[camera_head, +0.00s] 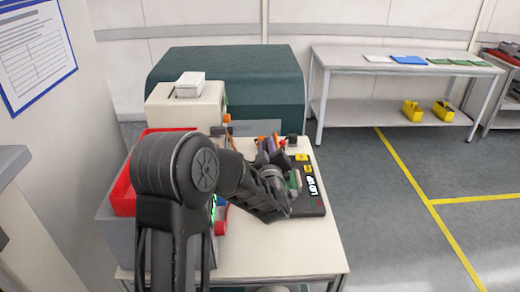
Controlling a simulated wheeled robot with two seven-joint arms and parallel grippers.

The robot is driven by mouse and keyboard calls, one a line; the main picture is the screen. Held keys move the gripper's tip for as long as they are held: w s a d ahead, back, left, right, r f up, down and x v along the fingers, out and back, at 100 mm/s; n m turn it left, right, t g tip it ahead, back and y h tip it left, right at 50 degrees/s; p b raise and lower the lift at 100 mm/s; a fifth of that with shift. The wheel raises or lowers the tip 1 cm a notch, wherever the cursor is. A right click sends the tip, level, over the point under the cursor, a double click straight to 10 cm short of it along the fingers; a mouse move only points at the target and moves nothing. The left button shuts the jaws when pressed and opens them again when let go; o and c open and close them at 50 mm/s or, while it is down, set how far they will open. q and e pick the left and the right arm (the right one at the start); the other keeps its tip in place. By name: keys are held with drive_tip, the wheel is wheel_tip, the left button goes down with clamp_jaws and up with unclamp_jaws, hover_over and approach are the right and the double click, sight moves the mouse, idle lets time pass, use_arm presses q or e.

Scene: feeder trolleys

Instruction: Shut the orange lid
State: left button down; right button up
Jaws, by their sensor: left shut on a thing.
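My left gripper (272,160) reaches over the white-topped table from the left, at the left side of a dark board. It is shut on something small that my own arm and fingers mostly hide. Small orange parts (266,141) show just behind the gripper, among purple and dark pieces. Another small orange part (228,118) shows at the side of the beige machine. I cannot tell which orange part is the lid, nor how far open it stands. My right gripper is not in view.
The dark board (316,207) carries yellow, white and green pieces. A red bin (123,193) stands left, partly behind my arm, near the beige machine (180,108). A dark green cabinet (235,70) stands behind. The table's front (270,260) is clear. Another bench (400,70) stands back right.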

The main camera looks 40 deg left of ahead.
use_arm(q)
drive_tip(key=w+d+f+m+b, duration=0.1)
drive_tip(key=d+f+m, duration=0.1)
drive_tip(key=m, duration=0.1)
drive_tip(key=shift+w+d+f+b, duration=0.15)
drive_tip(key=shift+w+d+b, duration=0.15)
drive_tip(key=shift+w+b, duration=0.1)
drive_tip(key=shift+w+d+f+b, duration=0.15)
drive_tip(key=shift+w+d+b, duration=0.2)
drive_tip(key=shift+d+b, duration=0.1)
drive_tip(key=c, duration=1.5)
unclamp_jaws()
drive_tip(key=shift+s+a+r, duration=0.1)
drive_tip(key=shift+a+r, duration=0.05)
drive_tip(key=shift+r, duration=0.15)
